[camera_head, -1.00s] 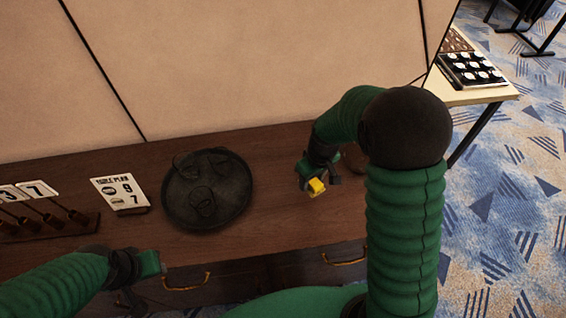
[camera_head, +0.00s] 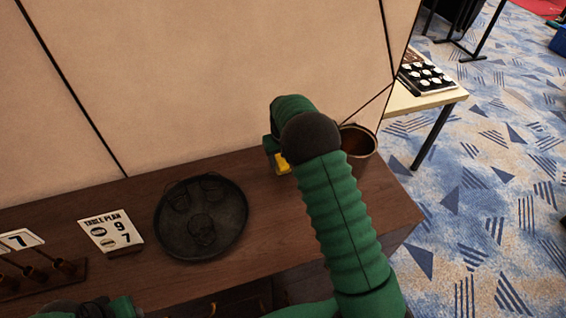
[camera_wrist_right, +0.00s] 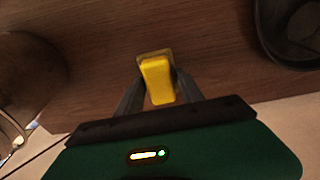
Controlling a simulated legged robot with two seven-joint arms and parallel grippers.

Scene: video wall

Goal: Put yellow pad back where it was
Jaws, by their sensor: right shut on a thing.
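The yellow pad (camera_head: 283,163) is a small yellow block at the end of my right arm, above the right part of the dark wooden sideboard top (camera_head: 260,200). My right gripper (camera_wrist_right: 157,90) is shut on the yellow pad, which shows between its two dark fingers in the right wrist view (camera_wrist_right: 158,80). Bare wood lies beneath it; I cannot tell the gap below it. In the head view my own arm hides most of the right gripper. My left gripper (camera_head: 125,307) is at the bottom left edge, mostly cut off, and its fingers cannot be made out.
A round dark tray (camera_head: 178,250) with several dark wire shapes lies left of the right gripper. A brown bucket (camera_head: 358,140) stands close to its right. A "TABLE PLAN" card (camera_head: 110,231) stands further left. A beige wall panel (camera_head: 200,80) rises behind.

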